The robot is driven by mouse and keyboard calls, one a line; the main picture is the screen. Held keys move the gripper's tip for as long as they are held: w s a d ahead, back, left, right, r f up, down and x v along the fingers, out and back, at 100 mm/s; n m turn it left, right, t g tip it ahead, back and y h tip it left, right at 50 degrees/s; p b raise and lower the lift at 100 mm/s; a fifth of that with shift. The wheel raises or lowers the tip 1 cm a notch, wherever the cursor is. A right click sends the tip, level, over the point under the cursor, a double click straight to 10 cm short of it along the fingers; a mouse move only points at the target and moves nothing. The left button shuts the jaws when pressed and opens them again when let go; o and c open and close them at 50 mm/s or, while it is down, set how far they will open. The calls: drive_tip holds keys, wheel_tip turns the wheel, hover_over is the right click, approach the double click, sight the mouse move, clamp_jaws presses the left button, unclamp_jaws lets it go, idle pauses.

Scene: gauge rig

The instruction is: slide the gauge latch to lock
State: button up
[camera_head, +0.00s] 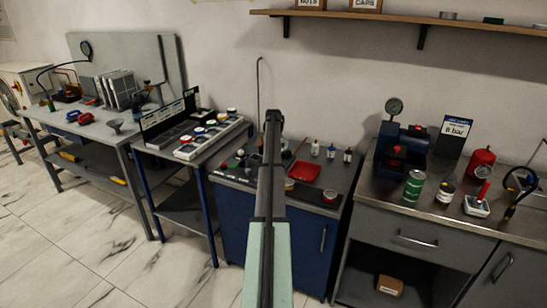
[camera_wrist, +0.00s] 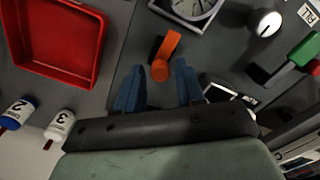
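In the wrist view an orange lever with a rounded end (camera_wrist: 163,56) stands on the dark grey panel, just below a square-framed dial gauge (camera_wrist: 190,8). It looks like the gauge latch, though no label on it is readable. My gripper (camera_wrist: 158,88) is open, with its two blue fingers apart. The lever's rounded end is just ahead of the gap between the fingertips, and no contact shows. In the head view my arm covers the middle of the blue cabinet's top, so the lever and gripper tips cannot be made out there.
A red tray (camera_wrist: 55,40) and white bottles marked 2 (camera_wrist: 18,111) and 3 (camera_wrist: 60,125) lie left of my gripper in the wrist view. A white-topped knob (camera_wrist: 267,22) and a green handle (camera_wrist: 303,50) are to the right. A blue pump (camera_head: 400,148) stands on the right bench.

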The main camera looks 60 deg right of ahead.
clamp_jaws()
idle(0.3)
drive_tip(key=shift+a, duration=1.35)
drive_tip(key=shift+o, duration=1.2)
unclamp_jaws()
drive_tip(key=shift+r, duration=0.1)
wheel_tip(320, 180, up, 14)
drive_tip(key=shift+f, duration=0.2)
